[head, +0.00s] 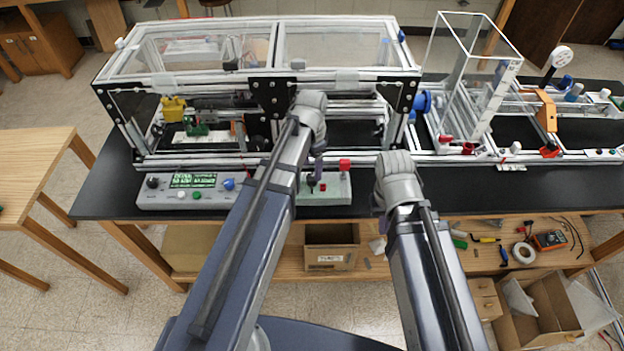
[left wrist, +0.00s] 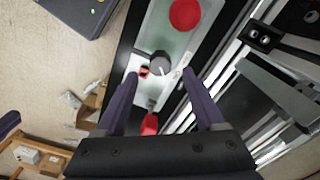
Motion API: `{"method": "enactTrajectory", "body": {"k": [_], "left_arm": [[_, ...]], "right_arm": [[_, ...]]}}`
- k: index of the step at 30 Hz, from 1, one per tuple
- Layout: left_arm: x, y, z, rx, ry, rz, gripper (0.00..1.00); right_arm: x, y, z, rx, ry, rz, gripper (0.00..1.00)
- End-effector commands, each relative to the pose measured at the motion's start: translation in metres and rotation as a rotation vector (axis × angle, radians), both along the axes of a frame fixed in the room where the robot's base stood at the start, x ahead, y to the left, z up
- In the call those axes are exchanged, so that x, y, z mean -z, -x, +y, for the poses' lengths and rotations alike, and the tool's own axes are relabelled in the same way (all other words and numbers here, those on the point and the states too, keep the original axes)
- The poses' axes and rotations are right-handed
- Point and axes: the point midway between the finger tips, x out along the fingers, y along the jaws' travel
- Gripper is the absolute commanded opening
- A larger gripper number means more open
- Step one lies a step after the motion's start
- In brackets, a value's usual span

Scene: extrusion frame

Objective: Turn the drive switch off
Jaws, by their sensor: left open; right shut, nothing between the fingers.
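The right control panel (head: 338,190) lies along the bench's front edge, partly hidden by my left arm. In the left wrist view the panel (left wrist: 172,40) carries a dark round knob (left wrist: 160,63) with a white mark, a small red-and-black switch (left wrist: 144,71) beside it, and a large round red button (left wrist: 186,14). No label is readable, so I cannot tell which control is the drive switch. My left gripper (head: 316,178) is over the panel. Its open fingers (left wrist: 163,103) point toward the knob, with nothing held. My right gripper (head: 382,224) is shut and empty, right of the panel.
Behind stands an extrusion frame (head: 160,80) with clear covers. Clear black bench top (head: 450,190) lies to the right.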

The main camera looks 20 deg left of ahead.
Motion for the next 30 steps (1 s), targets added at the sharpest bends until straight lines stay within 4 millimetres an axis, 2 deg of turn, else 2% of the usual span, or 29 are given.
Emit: {"method": "enactTrajectory", "body": {"k": [1,9,20,30], "left_arm": [[0.014,0.000,0.000,0.000,0.000,0.000,0.71],[0.042,0.000,0.000,0.000,0.000,0.000,0.71],[0.044,0.000,0.000,0.000,0.000,0.000,0.71],[0.044,0.000,0.000,0.000,-0.001,-0.001,0.34]], "right_arm": [[0.014,0.000,0.000,0.000,0.000,0.000,0.00],[0.042,0.000,0.000,0.000,0.000,0.000,0.00],[0.044,0.000,0.000,0.001,0.000,0.000,0.00],[0.044,0.000,0.000,0.001,0.000,0.000,0.00]]}}
